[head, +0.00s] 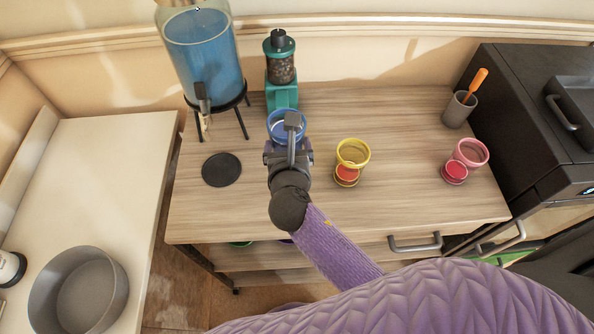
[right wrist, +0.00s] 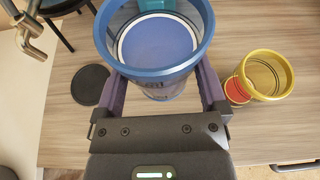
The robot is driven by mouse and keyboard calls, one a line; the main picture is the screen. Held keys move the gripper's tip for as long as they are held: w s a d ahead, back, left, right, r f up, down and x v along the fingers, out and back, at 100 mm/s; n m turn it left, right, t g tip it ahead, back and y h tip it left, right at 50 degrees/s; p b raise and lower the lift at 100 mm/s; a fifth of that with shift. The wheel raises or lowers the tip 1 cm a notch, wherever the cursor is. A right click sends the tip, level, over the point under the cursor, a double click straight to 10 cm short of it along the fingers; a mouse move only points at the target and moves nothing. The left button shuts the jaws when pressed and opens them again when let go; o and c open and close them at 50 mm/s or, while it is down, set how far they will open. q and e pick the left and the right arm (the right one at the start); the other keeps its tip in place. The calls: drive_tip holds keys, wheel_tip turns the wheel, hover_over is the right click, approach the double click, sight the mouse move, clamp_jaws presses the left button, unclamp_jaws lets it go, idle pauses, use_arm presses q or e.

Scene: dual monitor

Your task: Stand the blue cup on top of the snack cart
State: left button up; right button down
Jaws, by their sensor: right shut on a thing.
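The blue cup (head: 286,123) is over the back part of the wooden-topped snack cart (head: 330,215), in front of the teal grinder. My right gripper (head: 289,150) is shut on it. In the right wrist view the blue cup (right wrist: 160,70) sits upright between the two fingers, its open rim facing the camera. Its base is mostly hidden, and I cannot tell whether it touches the cart top. My left gripper is not in view.
A drink dispenser (head: 203,60) and teal grinder (head: 282,85) stand behind. A black disc (head: 221,170) lies left. Yellow (head: 353,153) and pink (head: 472,152) cups and a grey utensil cup (head: 458,110) stand right. The cart top between the yellow and pink cups is clear.

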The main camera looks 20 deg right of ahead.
wheel_tip(320, 180, down, 11)
drive_tip(key=b, duration=0.7)
drive_tip(key=shift+d+r, duration=0.15)
drive_tip(key=shift+r, duration=0.35)
drive_tip(key=shift+c, duration=0.4)
unclamp_jaws()
drive_tip(key=shift+f, duration=0.2)
drive_tip(key=shift+o, duration=0.4)
drive_tip(key=shift+r, duration=0.15)
